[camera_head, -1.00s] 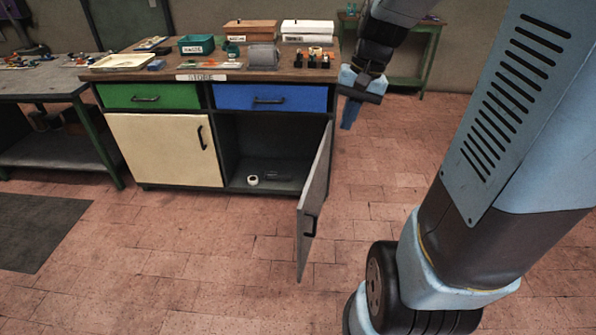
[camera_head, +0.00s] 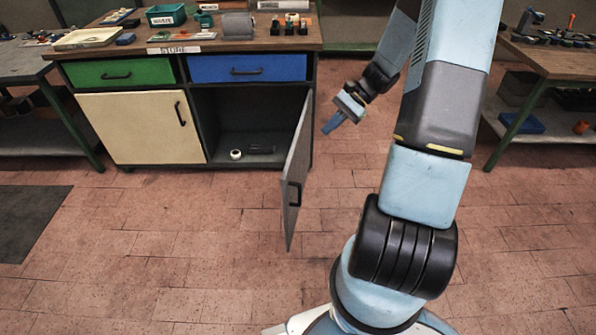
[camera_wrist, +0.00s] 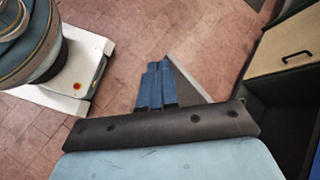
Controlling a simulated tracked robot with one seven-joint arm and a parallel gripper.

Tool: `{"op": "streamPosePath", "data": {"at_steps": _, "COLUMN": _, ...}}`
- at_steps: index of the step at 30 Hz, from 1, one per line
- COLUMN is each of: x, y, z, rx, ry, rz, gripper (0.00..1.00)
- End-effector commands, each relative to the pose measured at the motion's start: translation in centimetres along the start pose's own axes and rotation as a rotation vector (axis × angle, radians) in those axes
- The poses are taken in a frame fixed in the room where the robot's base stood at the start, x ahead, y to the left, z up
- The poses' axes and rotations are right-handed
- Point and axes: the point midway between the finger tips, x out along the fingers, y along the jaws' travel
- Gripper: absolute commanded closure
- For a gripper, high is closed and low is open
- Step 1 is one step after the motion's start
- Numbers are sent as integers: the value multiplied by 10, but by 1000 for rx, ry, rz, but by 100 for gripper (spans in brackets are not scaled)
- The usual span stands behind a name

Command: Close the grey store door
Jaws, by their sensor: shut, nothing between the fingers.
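The grey store door (camera_head: 297,168) stands wide open at the right side of the store cabinet (camera_head: 180,50), swung out toward me. Its dark handle (camera_head: 294,193) is on the face turned to the right. My gripper (camera_head: 332,124) is shut and empty, to the right of the door and apart from it in the head view. In the wrist view the blue fingers (camera_wrist: 156,84) are together, and a strip of the grey door (camera_wrist: 188,84) shows just beyond them. The rest of the door is hidden behind my gripper there.
The open compartment (camera_head: 255,140) holds a white roll (camera_head: 236,154) and a dark item. The cream door (camera_head: 135,128), green drawer (camera_head: 118,72) and blue drawer (camera_head: 247,68) are shut. A workbench (camera_head: 545,62) stands at right. The brick floor before the cabinet is clear.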

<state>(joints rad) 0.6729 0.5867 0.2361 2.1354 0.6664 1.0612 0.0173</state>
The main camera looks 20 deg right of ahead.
Motion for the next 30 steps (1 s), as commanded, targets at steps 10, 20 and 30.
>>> {"op": "streamPosePath", "data": {"at_steps": 10, "x": 36, "y": 28, "z": -75, "rx": 224, "ry": -181, "rz": -215, "gripper": 100}}
{"op": "streamPosePath", "data": {"at_steps": 20, "x": 73, "y": 58, "z": -138, "rx": 427, "ry": -345, "rz": -445, "gripper": 100}}
{"op": "streamPosePath", "data": {"at_steps": 30, "x": 111, "y": 86, "z": -188, "rx": 608, "ry": -494, "rz": -676, "gripper": 100}}
